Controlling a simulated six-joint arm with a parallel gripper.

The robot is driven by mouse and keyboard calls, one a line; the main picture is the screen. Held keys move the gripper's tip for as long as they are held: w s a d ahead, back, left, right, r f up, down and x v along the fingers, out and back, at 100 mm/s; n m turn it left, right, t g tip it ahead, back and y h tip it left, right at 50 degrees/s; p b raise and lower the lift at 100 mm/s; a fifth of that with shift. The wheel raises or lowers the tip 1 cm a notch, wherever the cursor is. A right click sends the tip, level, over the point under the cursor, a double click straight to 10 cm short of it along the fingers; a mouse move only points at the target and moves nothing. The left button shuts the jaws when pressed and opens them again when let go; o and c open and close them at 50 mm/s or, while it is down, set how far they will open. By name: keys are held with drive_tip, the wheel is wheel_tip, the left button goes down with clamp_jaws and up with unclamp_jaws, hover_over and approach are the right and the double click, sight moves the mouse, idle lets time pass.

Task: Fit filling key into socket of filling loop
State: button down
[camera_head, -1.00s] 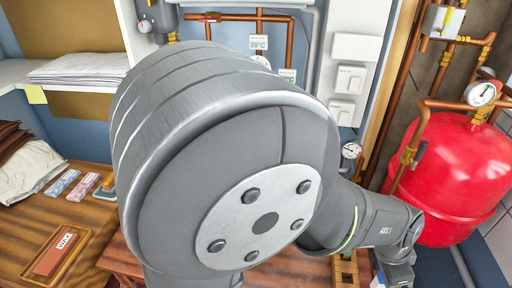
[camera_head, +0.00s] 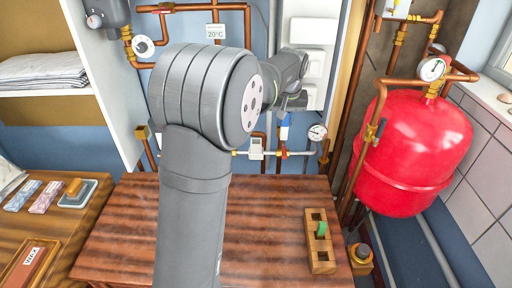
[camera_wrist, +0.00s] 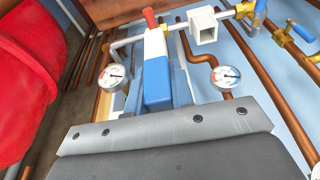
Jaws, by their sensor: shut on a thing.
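The filling key (camera_wrist: 157,82) is a blue block with a white part beyond it in the wrist view. My gripper (camera_wrist: 168,95) is shut on it, with the fingers partly hidden. In the wrist view a red part (camera_wrist: 149,17) shows just past the key's white end. A white square box with an open end (camera_wrist: 204,27) is on the pipe beside it. I cannot tell whether the key touches the loop; the socket is not clearly seen.
Pressure gauges (camera_wrist: 113,77) and (camera_wrist: 226,77) flank the key closely. Copper pipes (camera_head: 377,105) and a red tank (camera_head: 410,150) stand to the right in the head view. A wooden rack (camera_head: 318,262) with a green piece is on the table (camera_head: 265,215).

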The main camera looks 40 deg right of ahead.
drive_tip(key=shift+w+a+f, duration=0.2)
drive_tip(key=shift+w+f, duration=1.6)
drive_tip(key=shift+w, duration=0.15)
drive_tip(key=shift+w+a+f, duration=0.2)
drive_tip(key=shift+w+f, duration=1.6)
drive_tip(key=shift+w, duration=0.1)
drive_tip(key=shift+w+a+f, duration=0.2)
drive_tip(key=shift+w+f, duration=1.6)
drive_tip(key=shift+w, duration=0.15)
drive_tip(key=shift+f, duration=0.1)
drive_tip(key=c, duration=1.3)
unclamp_jaws()
drive_tip(key=shift+o, duration=0.2)
drive_tip(key=v, duration=1.2)
